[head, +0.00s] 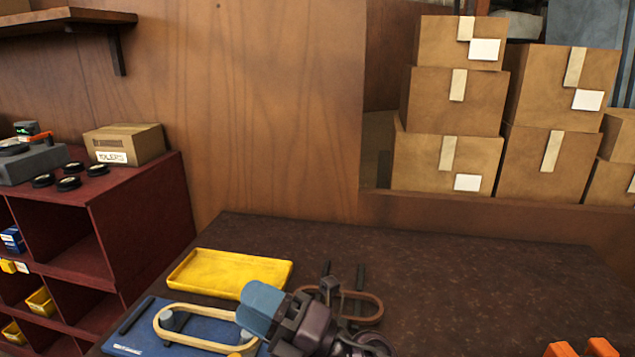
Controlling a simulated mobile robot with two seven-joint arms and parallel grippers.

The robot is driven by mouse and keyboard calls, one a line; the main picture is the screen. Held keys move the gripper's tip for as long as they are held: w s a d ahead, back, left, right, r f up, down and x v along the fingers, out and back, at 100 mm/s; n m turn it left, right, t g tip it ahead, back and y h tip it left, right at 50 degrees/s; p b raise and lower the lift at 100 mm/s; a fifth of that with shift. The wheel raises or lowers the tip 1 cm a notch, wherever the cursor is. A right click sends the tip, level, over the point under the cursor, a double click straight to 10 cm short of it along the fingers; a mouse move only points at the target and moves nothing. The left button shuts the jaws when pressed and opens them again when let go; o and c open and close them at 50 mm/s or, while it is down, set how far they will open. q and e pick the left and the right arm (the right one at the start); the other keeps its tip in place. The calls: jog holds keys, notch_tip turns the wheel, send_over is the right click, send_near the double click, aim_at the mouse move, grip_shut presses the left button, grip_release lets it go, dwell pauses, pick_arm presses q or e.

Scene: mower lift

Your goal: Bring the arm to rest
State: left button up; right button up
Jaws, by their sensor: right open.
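My right gripper (263,308) is low in the middle of the head view, over the dark workbench (480,280). Its blue finger pad shows, with dark purple links behind it. It is open, and nothing shows held in it. It overlaps the right end of a tan belt loop (165,333) in the picture; whether they touch I cannot tell. The loop lies around grey pegs on a blue board (130,344). My left gripper is not in view.
A yellow tray (230,273) lies behind the gripper. A brown loop (372,305) with dark upright posts is just right of it. Orange pieces (603,347) show at the bottom right. The bench's right half is mostly clear. A red shelf unit (150,210) stands left; cardboard boxes (455,100) are stacked behind.

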jog(key=w+d+f+m+t+h, duration=0.1)
jog(key=w+d+m+t+h, duration=0.2)
jog(key=d+m+t+h, duration=0.45)
jog(key=w+d+f+m+t+h, duration=0.2)
jog(key=d+m+t+h, duration=0.25)
jog(key=m, duration=0.65)
jog(key=s+d+f+m+g+h, duration=0.1)
jog(key=d+f+m+h, duration=0.65)
jog(key=d, duration=0.35)
jog(key=s+d+f+m+g+h, duration=0.4)
jog(key=s+d+f+m+g, duration=0.2)
jog(key=s+d+f+g, duration=0.3)
jog(key=s+d+f+m+g+y, duration=0.1)
jog(key=s+d+f+g, duration=0.15)
jog(key=s, duration=0.45)
jog(key=s+d+f+m+g, duration=0.1)
jog(key=s+f+m+g, duration=0.15)
jog(key=s, duration=0.55)
jog(key=w+f+n+t, duration=0.1)
jog(key=w+f+t, duration=0.7)
jog(key=f, duration=0.3)
jog(key=shift+d+n+y, duration=0.15)
jog(key=shift+n+y, duration=0.2)
jog(key=shift+y, duration=0.1)
